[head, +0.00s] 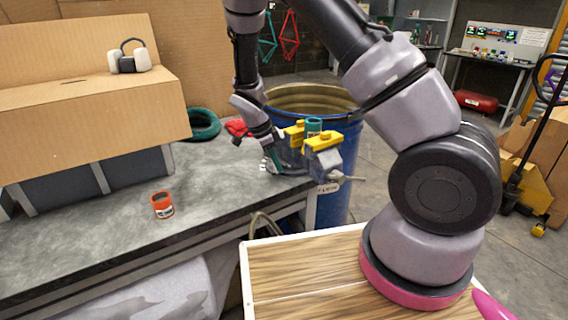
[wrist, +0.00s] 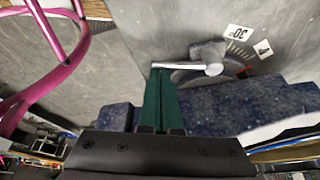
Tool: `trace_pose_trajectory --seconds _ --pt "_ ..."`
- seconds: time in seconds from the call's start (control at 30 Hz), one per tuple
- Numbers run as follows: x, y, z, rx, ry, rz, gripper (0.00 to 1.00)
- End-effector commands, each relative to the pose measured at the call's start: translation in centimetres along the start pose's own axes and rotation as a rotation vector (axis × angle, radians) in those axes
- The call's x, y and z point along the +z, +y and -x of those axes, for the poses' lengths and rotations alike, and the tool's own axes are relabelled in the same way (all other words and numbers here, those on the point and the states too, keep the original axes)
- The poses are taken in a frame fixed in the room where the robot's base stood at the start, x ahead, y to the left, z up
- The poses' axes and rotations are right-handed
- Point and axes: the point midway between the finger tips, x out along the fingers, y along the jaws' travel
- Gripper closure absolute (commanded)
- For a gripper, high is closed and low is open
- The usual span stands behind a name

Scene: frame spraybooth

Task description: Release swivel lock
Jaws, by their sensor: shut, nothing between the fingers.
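The vise (head: 325,163) with yellow jaw pads stands at the table's right corner and grips a teal cylinder (head: 314,125). Its swivel lock shows in the wrist view as a silver lever (wrist: 185,67) with a round knob, over a round base. My gripper (head: 273,163) points down beside the vise's base. In the wrist view its green fingers (wrist: 161,72) are together, with nothing between them. Their tips are at the lever's left part; I cannot tell whether they touch it. In the head view the lever is mostly hidden by my gripper.
A blue barrel (head: 335,195) stands beyond the bench.

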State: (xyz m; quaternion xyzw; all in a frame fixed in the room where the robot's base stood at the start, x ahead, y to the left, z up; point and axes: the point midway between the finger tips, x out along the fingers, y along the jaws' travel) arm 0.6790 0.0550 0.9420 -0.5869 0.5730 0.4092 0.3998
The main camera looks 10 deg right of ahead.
Motion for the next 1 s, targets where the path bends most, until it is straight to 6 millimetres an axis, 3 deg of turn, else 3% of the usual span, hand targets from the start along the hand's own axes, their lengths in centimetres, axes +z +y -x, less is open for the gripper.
trace_pose_trajectory --seconds 0.6,1.0 --pt "3.6 -0.5 1.3 0.198 0.001 -0.541 1.00" --pt "4.9 -1.3 1.8 0.289 0.000 -0.786 1.00"
